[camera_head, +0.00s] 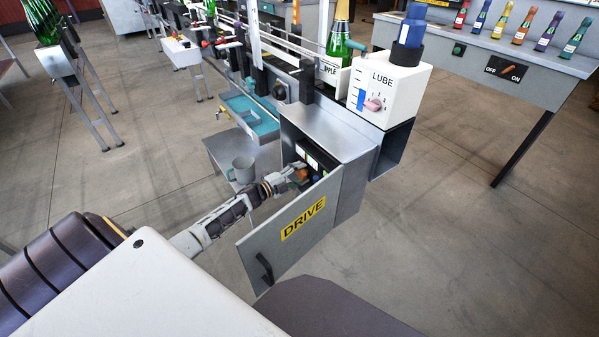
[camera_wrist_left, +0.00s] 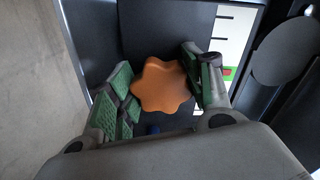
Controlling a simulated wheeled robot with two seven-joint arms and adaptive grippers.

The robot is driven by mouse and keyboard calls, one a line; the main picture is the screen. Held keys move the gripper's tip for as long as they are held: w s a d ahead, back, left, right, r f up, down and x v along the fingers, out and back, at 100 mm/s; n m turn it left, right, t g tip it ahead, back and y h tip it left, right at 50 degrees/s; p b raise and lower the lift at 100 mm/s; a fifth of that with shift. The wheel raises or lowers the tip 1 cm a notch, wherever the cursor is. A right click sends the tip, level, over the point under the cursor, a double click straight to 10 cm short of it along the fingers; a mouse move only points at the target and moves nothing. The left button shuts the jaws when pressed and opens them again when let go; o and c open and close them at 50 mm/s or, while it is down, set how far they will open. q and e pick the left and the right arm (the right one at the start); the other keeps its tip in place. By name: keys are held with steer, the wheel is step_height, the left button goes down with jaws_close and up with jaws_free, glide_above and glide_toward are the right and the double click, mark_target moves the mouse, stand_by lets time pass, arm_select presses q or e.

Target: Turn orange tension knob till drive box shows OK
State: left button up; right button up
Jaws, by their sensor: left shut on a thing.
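The orange tension knob (camera_wrist_left: 162,86) is lobed and sits on a dark panel inside the drive box. My left gripper (camera_wrist_left: 160,88) is shut on it, with a green-padded finger on each side. A white scale (camera_wrist_left: 234,48) with black marks and a small green-and-red patch lies right of the knob in the wrist view. No readable OK shows. My right gripper is not in view.
The drive box door (camera_head: 292,230), labelled DRIVE, stands open beside my left forearm. A grey mug (camera_head: 243,169) stands on a low shelf left of the box. The white LUBE unit (camera_head: 388,88) and a green bottle (camera_head: 340,35) are above and behind.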

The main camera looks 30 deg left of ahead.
arm_select(q)
steer(key=shift+a+n, duration=0.1)
steer(key=shift+n, duration=0.5)
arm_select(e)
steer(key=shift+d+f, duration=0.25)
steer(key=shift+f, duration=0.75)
arm_select(q)
steer(key=o, duration=1)
steer(key=shift+o, duration=0.2)
steer(key=shift+f, duration=0.1)
steer(key=shift+s+f, duration=0.1)
steer(key=shift+s, duration=0.1)
steer(key=shift+s, duration=0.1)
steer(key=shift+s+a, duration=0.2)
steer(key=shift+s, duration=0.45)
steer(key=v, duration=0.6)
steer(key=shift+a+r, duration=0.15)
steer(key=shift+r, duration=0.1)
